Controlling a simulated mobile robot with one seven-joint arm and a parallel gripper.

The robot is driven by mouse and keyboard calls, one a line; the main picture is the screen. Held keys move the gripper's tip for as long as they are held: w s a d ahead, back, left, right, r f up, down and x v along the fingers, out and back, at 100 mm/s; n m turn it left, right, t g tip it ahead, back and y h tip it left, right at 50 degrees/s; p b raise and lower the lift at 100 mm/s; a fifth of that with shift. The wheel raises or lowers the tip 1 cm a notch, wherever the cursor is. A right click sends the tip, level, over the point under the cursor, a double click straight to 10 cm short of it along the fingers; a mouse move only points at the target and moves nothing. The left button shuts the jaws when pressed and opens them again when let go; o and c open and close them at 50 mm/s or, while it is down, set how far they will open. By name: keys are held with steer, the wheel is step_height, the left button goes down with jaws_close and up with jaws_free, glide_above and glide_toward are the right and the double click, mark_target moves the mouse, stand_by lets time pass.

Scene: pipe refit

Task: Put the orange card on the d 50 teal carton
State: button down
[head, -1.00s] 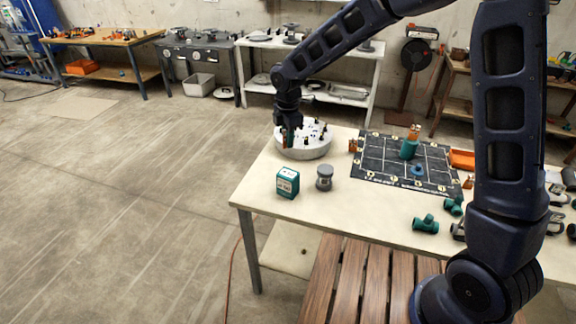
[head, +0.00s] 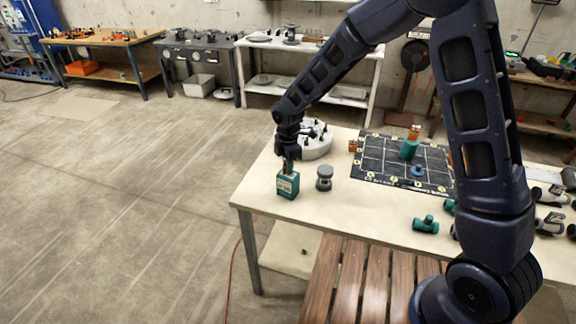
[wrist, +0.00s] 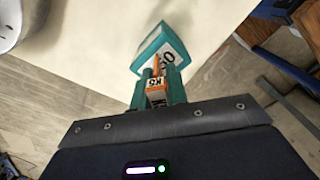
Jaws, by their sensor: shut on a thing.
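The teal carton (head: 288,187) stands upright near the table's left front corner. In the wrist view the carton (wrist: 150,48) lies just beyond my fingertips. My gripper (head: 289,166) points down right over the carton's top in the head view. In the wrist view my gripper (wrist: 157,88) is shut on the orange card (wrist: 155,84), which shows a label reading like "K5". I cannot tell whether the card touches the carton's top. The card is mostly hidden by the fingers in the head view.
A grey cylindrical part (head: 324,178) stands close to the carton's right. A black gridded mat (head: 385,172) bears a teal cylinder (head: 408,150). A teal pipe fitting (head: 425,225) lies near the front edge.

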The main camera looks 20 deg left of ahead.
steer(key=shift+f, duration=0.15)
steer(key=c, duration=1.4)
jaws_free()
step_height(320, 180, up, 12)
steer(key=shift+r, duration=0.2)
